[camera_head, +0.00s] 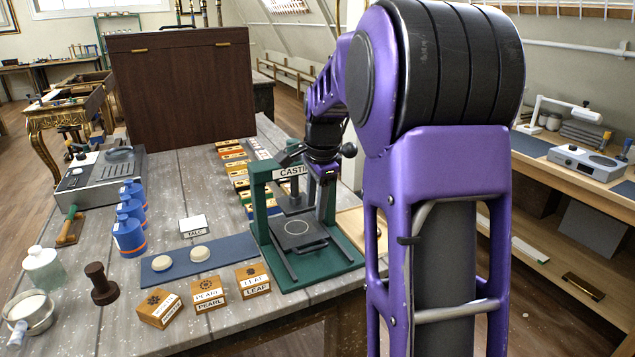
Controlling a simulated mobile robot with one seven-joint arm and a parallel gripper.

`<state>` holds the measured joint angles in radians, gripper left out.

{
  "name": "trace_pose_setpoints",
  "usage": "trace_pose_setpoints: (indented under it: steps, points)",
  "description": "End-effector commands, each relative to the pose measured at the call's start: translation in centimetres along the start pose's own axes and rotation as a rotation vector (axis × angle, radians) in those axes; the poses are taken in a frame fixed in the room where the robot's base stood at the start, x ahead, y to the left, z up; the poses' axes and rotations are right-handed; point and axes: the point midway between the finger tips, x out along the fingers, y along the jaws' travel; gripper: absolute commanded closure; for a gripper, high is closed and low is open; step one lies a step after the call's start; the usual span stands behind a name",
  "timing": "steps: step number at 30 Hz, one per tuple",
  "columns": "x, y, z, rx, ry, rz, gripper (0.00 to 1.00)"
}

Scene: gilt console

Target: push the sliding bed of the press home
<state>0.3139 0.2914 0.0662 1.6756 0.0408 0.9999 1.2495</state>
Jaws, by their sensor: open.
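The green press (262,212) stands at the right end of the table, with a label starting "CASTI" on its crossbar. Its sliding bed (312,244) is a dark plate with a pale ring, lying on the rails low in the frame. The bed sits forward of the dark pressing plate (293,202), toward the near side. My gripper (326,182) is at the right upright of the press, above and behind the bed. It is open and looks empty. Its fingertips are small and partly hidden, so I cannot tell whether they touch the press.
Blue bottles (129,236) and a grey machine (98,182) are farther left. A large brown case (182,90) stands behind.

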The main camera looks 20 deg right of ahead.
Motion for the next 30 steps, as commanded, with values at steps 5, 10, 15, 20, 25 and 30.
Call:
trace_pose_setpoints:
  steps: [5,10,15,20,25,30]
  points:
    - [-3.5,-0.1,0.0,-0.001,0.001,-0.004,0.55]
    - [-5.0,-0.1,0.0,0.0,0.0,-0.002,0.55]
    - [-5.4,-0.1,0.0,0.0,0.0,-0.002,0.55]
    - [-5.3,-0.1,0.0,0.0,0.0,-0.001,0.55]
    - [-5.3,-0.1,0.0,0.0,0.0,-0.001,0.55]
    - [-5.6,-1.1,-0.4,-0.043,0.042,-0.046,0.55]
